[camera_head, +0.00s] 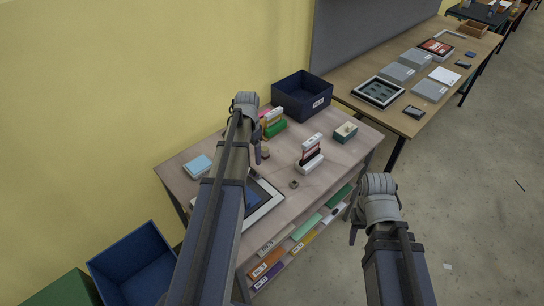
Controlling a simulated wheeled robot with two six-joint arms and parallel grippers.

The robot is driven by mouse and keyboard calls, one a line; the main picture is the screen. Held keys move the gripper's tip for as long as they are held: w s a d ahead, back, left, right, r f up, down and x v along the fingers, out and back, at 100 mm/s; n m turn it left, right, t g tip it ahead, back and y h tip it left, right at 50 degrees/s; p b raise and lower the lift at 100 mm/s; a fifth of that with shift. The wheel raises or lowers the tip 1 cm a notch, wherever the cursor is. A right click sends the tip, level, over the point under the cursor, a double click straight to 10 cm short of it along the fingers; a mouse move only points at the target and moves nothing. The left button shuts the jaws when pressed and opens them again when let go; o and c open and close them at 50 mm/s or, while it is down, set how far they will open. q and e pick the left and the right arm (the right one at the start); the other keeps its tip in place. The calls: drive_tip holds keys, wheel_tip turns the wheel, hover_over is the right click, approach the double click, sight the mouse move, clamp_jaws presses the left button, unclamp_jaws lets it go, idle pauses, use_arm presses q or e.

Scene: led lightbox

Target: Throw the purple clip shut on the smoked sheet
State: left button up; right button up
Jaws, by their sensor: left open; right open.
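A white-framed panel with a dark blue centre (262,203) lies on the near part of the table, partly hidden behind my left arm. I cannot tell whether it holds the smoked sheet. I cannot make out the purple clip; it may be hidden by my arm or too small. My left gripper (260,151) is open, mostly hidden by its own wrist, and appears over the table beyond the panel. My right gripper (355,232) is open and empty, off the table's right front edge.
The table (340,171) carries a dark bin (302,95), a white holder with an upright card (309,161), a green-sided box (346,132), a light blue pad (197,166) and a small brownish piece (295,184). A blue bin (136,262) stands at lower left.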

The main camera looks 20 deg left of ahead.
sight(253, 170)
use_arm(q)
drive_tip(key=shift+r, duration=0.1)
drive_tip(key=shift+f+b, duration=0.75)
drive_tip(key=shift+b, duration=0.05)
wheel_tip(253, 170, down, 6)
drive_tip(key=b, duration=0.6)
drive_tip(key=shift+f, duration=0.2)
drive_tip(key=shift+r, duration=0.1)
clamp_jaws()
